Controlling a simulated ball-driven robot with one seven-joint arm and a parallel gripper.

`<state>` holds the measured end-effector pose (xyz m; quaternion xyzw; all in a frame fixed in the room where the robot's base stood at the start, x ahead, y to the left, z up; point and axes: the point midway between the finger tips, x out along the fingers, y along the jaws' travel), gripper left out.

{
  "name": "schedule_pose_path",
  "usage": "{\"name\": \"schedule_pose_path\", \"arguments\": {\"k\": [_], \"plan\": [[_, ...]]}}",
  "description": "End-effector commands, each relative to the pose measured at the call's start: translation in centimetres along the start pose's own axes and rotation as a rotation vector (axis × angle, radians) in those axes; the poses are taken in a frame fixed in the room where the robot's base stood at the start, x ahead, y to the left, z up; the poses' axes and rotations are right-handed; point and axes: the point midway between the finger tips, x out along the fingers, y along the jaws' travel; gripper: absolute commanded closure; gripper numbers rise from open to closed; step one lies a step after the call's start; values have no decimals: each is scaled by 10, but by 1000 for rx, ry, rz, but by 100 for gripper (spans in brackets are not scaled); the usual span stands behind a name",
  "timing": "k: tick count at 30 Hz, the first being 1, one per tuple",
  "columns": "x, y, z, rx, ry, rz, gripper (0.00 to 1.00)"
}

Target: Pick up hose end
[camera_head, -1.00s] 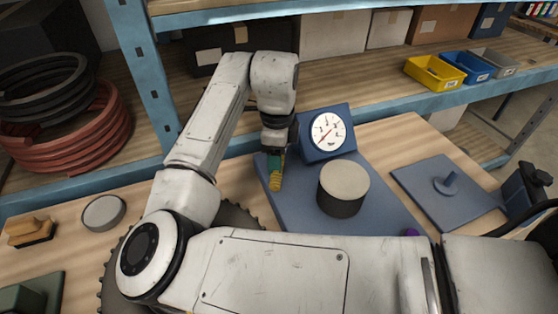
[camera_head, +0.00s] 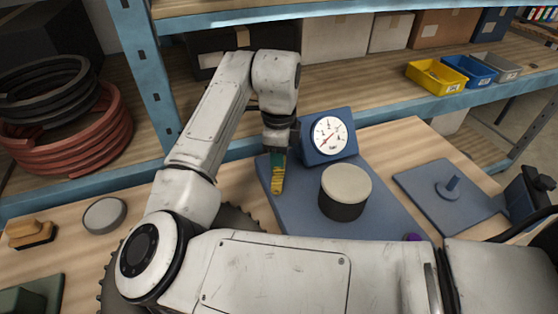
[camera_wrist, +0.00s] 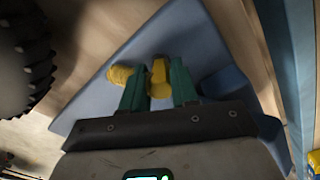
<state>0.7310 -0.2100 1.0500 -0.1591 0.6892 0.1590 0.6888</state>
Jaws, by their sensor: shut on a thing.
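The hose end (camera_wrist: 160,72) is a yellow piece in the wrist view, between the two green fingers of my gripper (camera_wrist: 158,84). More yellow (camera_wrist: 120,74) shows just outside the left finger; I cannot tell how it joins the piece between them. In the head view my gripper (camera_head: 278,172) points down at the left side of a blue plate (camera_head: 300,218), in front of a gauge. Yellow shows at its fingertips. The gripper is shut on the hose end. Whether the piece touches the plate is unclear.
A blue gauge block with a white dial (camera_head: 329,135) stands close to the right of the gripper. A dark cylinder with a pale top (camera_head: 345,190) stands on the plate. A second blue plate with a peg (camera_head: 449,187) lies farther right. Shelving runs behind.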

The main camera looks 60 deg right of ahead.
Motion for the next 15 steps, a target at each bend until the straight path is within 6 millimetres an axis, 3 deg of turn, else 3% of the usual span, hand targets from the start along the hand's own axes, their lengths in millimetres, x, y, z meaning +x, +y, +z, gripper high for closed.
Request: {"name": "schedule_pose_path", "arguments": {"k": [5, 15], "plan": [[-21, -1, 0, 2, -3, -3, 100], [-88, 53, -27, 3, -8, -1, 100]]}}
